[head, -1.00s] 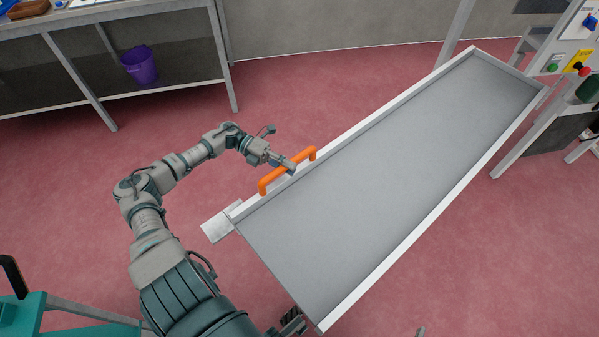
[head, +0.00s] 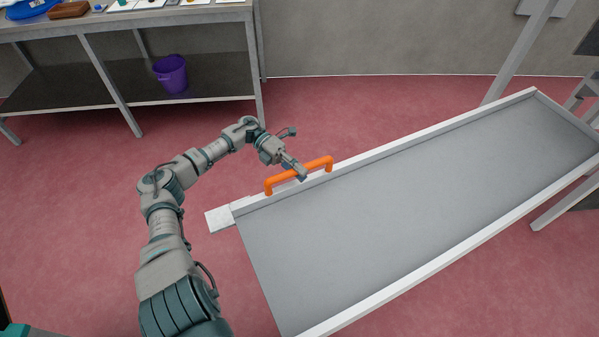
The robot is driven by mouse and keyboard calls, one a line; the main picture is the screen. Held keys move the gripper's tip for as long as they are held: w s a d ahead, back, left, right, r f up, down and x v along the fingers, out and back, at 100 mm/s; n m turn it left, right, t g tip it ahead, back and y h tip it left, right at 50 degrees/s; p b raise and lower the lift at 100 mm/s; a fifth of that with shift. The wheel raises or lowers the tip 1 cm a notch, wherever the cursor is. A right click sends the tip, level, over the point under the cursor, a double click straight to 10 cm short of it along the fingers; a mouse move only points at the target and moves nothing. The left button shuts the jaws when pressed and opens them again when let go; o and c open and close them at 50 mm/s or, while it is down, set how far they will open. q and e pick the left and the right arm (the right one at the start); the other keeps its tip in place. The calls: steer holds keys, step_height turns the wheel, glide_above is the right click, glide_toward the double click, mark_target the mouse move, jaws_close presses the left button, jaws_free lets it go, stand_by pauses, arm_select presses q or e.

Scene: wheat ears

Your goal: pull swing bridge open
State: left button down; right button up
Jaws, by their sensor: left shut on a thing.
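The swing bridge (head: 400,210) is a long grey panel with raised white side rails. It runs from the lower middle to the right of the head view. An orange handle (head: 318,164) stands on its far-left rail, near the left end. My left gripper (head: 297,172) is at the middle of the handle and shut on it; its fingers hide part of the bar. My right gripper does not show.
A metal workbench (head: 190,15) with a lower shelf stands at the upper left, a purple bucket (head: 171,74) on its shelf. A grey post (head: 520,52) rises at the upper right. Red floor (head: 370,110) lies open between bench and bridge.

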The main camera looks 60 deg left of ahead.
arm_select(q)
steer(key=shift+f, duration=0.25)
steer(key=c, duration=1.1)
jaws_free()
steer(key=shift+d, duration=0.1)
steer(key=shift+c, duration=0.2)
steer(key=shift+o, duration=0.9)
steer(key=shift+w, duration=0.15)
steer(key=shift+r, duration=0.1)
steer(key=shift+a, duration=0.35)
steer(key=v, duration=0.7)
